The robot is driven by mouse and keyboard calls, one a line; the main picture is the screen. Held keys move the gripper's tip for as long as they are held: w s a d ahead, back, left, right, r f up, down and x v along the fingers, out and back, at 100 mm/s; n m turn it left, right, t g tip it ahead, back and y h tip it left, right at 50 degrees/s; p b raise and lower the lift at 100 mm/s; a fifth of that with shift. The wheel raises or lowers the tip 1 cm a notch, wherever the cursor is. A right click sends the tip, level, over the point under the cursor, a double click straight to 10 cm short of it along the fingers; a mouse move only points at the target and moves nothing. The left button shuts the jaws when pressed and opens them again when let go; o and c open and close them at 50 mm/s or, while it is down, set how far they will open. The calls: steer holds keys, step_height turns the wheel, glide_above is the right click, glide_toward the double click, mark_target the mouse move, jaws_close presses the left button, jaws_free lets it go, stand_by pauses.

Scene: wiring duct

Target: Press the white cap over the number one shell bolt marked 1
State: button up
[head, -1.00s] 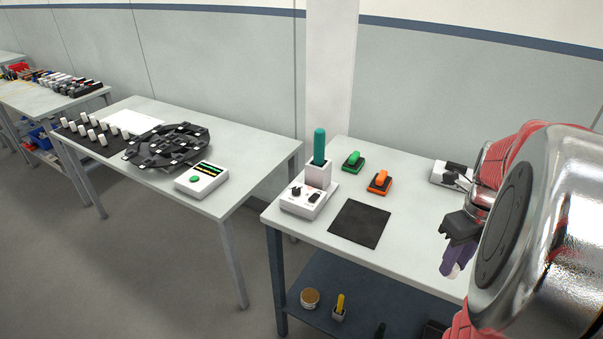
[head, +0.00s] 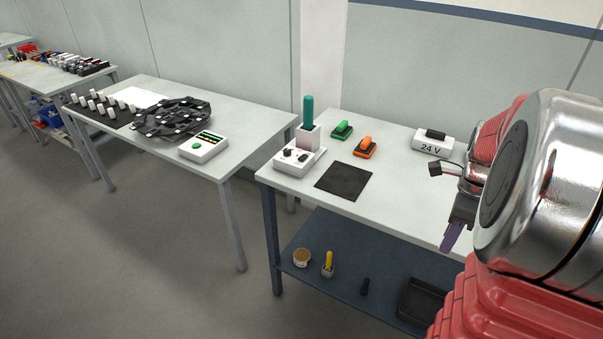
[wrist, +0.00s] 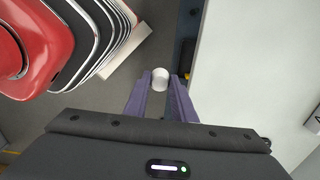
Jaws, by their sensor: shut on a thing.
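My gripper (wrist: 160,92) has purple fingers shut on a small white cap (wrist: 160,78) in the wrist view. In the head view my gripper (head: 452,236) hangs at the right, by the near table's edge, and the cap does not show clearly there. A black ring-shaped frame (head: 172,117) with pale square marks lies on the left table, well away from my gripper. Several white caps (head: 101,96) stand on a black mat (head: 95,113) left of it. The bolt marked 1 cannot be made out.
The near table (head: 300,187) bears a white control box (head: 299,161), green and orange switches, a black mat (head: 344,181) and a 24 V box (head: 432,143). A white box with a green button (head: 203,147) sits beside the frame. Floor between tables and foreground is clear.

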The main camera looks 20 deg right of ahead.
steer(key=w+a+f+n, duration=0.5)
steer(key=w+n, duration=0.3)
steer(key=n, duration=0.1)
steer(key=w+a+f+n, duration=0.5)
steer(key=w+n, duration=0.3)
steer(key=n, duration=0.1)
steer(key=w+a+f+n, duration=0.2)
steer(key=a+f+n, duration=0.3)
steer(key=a, duration=0.6)
steer(key=w+a+f+n, duration=0.3)
steer(key=a+f+n, duration=0.2)
steer(key=a, duration=0.7)
step_height(320, 180, down, 2)
steer(key=shift+f, duration=0.15)
steer(key=shift+s+d, duration=0.1)
